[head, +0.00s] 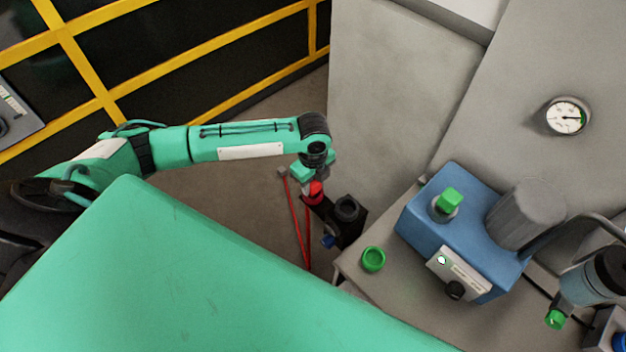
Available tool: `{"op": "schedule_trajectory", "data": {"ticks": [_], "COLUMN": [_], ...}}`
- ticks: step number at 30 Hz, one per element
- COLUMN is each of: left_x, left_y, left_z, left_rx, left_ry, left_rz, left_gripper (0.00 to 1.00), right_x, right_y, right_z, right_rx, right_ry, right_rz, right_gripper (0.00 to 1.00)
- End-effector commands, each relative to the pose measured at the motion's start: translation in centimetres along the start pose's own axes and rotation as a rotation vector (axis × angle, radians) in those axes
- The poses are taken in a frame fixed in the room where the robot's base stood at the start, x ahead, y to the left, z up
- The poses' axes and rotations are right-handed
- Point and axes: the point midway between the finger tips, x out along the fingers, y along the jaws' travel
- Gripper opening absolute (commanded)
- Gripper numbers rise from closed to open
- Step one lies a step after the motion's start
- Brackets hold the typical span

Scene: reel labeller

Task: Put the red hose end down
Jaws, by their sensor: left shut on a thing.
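My left gripper (308,176) is at the end of the teal arm that reaches in from the left. It points down and is shut on the red hose end (315,191). The red hose (304,232) hangs below in two thin strands. The hose end is right beside a dark holder (347,220) with a round black socket; I cannot tell whether they touch. The gripper's fingers are small and partly hidden by the wrist. My right gripper is not in view.
A blue machine (445,225) with a green-capped port stands on the grey bench (400,290) at right. A green ring (373,259) lies near the bench's left corner. A gauge (566,117) is on the grey panel. A yellow-barred fence (190,65) runs behind the arm.

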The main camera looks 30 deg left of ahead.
Motion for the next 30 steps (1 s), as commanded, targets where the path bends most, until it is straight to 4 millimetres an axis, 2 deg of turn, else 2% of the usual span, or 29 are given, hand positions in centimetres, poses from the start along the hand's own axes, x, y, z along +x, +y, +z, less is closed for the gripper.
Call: {"op": "schedule_trajectory", "data": {"ticks": [4,5,7,8,16,20,23,30], "left_x": [0.3,0.2,0.2,0.2,0.1,-0.7,-2.3,-7.5], "left_y": [0.0,0.0,0.0,0.0,0.0,-0.1,-0.1,-0.1], "left_z": [0.0,0.0,0.0,0.0,0.0,0.1,0.1,0.1], "left_rx": [0.000,0.000,0.000,0.000,0.000,0.000,0.001,0.001], "left_ry": [0.000,0.000,0.000,0.000,0.000,-0.001,-0.002,-0.002], "left_rz": [0.000,0.000,0.000,0.000,0.000,-0.002,-0.005,-0.005], "left_gripper": [0.09,0.42,0.56,0.58,0.58,0.58,0.58,0.58], "right_x": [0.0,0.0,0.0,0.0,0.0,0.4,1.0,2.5], "right_y": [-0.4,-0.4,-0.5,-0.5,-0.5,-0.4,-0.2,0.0], "right_z": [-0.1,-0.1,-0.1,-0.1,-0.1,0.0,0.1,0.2], "right_rx": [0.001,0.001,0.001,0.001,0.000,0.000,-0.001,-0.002], "right_ry": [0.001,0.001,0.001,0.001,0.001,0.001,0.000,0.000], "right_rz": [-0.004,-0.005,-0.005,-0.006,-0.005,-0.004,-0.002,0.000], "right_gripper": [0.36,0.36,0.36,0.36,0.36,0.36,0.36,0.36]}}
